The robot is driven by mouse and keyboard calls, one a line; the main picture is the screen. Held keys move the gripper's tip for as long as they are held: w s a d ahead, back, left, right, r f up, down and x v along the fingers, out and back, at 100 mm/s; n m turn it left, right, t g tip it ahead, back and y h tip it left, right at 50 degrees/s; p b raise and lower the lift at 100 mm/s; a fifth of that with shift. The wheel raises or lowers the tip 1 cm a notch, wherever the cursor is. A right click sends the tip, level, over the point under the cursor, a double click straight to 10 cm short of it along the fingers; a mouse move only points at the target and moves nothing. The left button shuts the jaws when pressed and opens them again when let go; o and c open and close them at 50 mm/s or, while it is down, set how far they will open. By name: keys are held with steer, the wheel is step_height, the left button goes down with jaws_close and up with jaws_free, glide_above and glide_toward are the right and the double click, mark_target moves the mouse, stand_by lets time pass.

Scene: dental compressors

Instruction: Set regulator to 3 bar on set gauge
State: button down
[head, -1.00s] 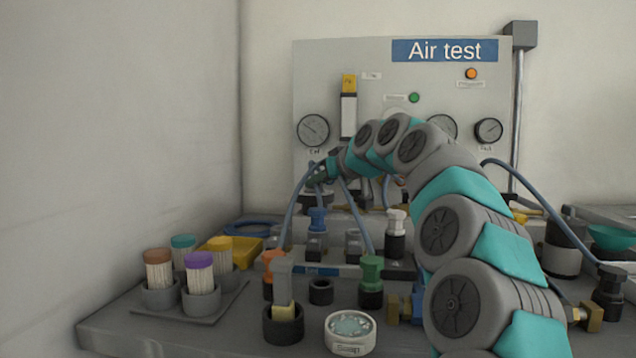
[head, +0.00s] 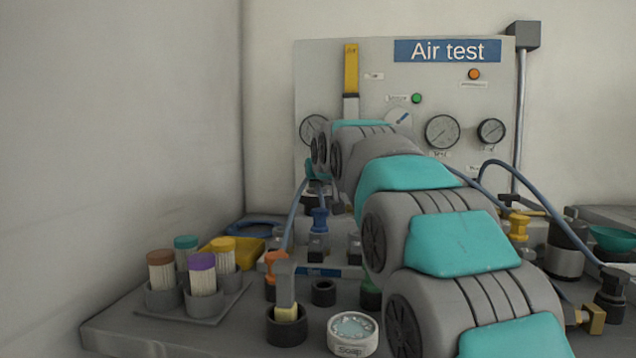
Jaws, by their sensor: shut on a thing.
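My gripper (head: 315,178) is small and mostly hidden behind my own arm, in front of the panel's lower left. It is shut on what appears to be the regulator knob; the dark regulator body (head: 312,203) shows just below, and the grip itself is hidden. The left gauge (head: 309,129) is partly covered by my arm, so its needle cannot be read. The middle gauge (head: 442,132) is in full view, its needle seemingly toward the lower left. The right gauge (head: 491,131) is also clear. The gauge labels are too blurred to tell which is the set gauge.
The "Air test" panel (head: 470,105) carries a yellow-and-white vertical indicator (head: 351,70), a selector dial (head: 399,120), and green and orange lights. Blue hoses, fittings, a round dish (head: 352,334) and brush holders (head: 202,299) crowd the bench.

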steer(key=c, duration=0.9)
jaws_free()
steer(key=shift+v, duration=3.95)
